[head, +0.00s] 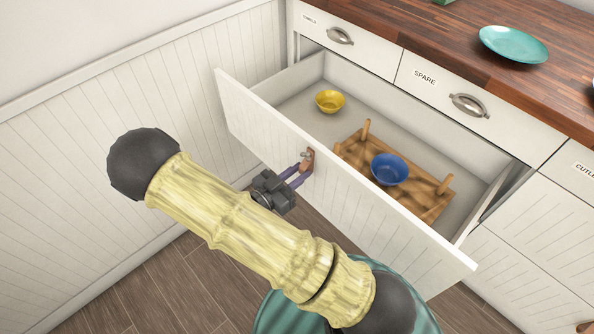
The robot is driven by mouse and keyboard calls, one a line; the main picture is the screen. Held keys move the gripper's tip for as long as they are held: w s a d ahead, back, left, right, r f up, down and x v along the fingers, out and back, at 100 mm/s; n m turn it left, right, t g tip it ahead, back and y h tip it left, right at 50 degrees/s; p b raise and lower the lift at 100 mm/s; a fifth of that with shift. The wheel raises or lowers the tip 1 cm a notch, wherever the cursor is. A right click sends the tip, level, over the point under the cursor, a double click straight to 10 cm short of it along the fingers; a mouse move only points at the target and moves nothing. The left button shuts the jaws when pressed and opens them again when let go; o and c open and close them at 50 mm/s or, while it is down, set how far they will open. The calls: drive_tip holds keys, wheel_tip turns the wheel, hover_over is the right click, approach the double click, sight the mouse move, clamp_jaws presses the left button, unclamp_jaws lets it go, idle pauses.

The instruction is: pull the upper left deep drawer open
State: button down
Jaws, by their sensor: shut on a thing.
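The deep drawer (345,210) at the upper left of the cabinet, below two shallow drawers, stands pulled well out. Its white grooved front faces my arm. My gripper (304,168) is at the outer face of this front, left of its middle. Its purple fingers are shut on the drawer's small brown handle (309,158), which they partly cover. Inside the drawer are a yellow bowl (330,101) at the left and a wooden peg board (410,199) with a blue bowl (389,169) on it.
Shallow drawers labelled towels (348,40) and spare (480,105) are closed above. A teal plate (513,44) sits on the wooden countertop (450,42). A white panelled wall (130,90) stands close at the left. Wooden floor (160,290) shows below.

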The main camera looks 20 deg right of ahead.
drive_tip(key=shift+s, duration=0.1)
drive_tip(key=c, duration=1.3)
unclamp_jaws()
drive_tip(key=p+v, duration=0.2)
drive_tip(key=v, duration=1.5)
drive_tip(key=shift+a, duration=0.15)
